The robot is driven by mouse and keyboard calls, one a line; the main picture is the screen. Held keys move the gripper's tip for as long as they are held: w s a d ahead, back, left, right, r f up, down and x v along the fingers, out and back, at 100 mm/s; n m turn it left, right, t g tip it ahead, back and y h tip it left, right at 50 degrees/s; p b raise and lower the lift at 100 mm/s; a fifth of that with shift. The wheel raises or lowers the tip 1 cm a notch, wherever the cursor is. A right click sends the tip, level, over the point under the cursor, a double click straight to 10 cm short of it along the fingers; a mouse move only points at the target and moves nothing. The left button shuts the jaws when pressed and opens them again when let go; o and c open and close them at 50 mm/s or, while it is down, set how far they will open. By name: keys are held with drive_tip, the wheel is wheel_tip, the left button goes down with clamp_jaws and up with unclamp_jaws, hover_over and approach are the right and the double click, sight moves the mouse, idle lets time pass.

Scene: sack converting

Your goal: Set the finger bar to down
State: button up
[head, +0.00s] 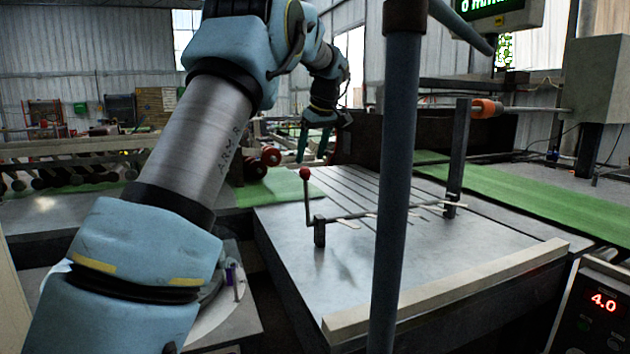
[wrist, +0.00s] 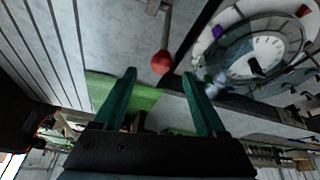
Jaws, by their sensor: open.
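The finger bar (head: 375,213) is a thin rod across the grey metal table, carried by a short post on the left and a taller post on the right. Several flat pale fingers along it sit close to the table top. Its crank handle (head: 308,200) stands about upright and ends in a red ball knob (head: 305,173). In the wrist view the knob (wrist: 162,62) appears between my fingertips, slightly beyond them. My gripper (head: 313,155) is open, its teal fingers above and near the knob; contact cannot be told. In the wrist view my gripper (wrist: 158,74) holds nothing.
A blue-grey upright pole (head: 397,180) hides part of the table. A pale rail (head: 450,290) edges the table's front. Red-ended rollers (head: 262,165) stand behind on the left. A round dial-like disc (wrist: 262,55) lies beside the table in the wrist view.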

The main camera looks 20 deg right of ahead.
drive_tip(key=p+x, duration=0.3)
drive_tip(key=x, duration=0.7)
drive_tip(key=shift+a+f, duration=0.2)
clamp_jaws()
idle(1.1)
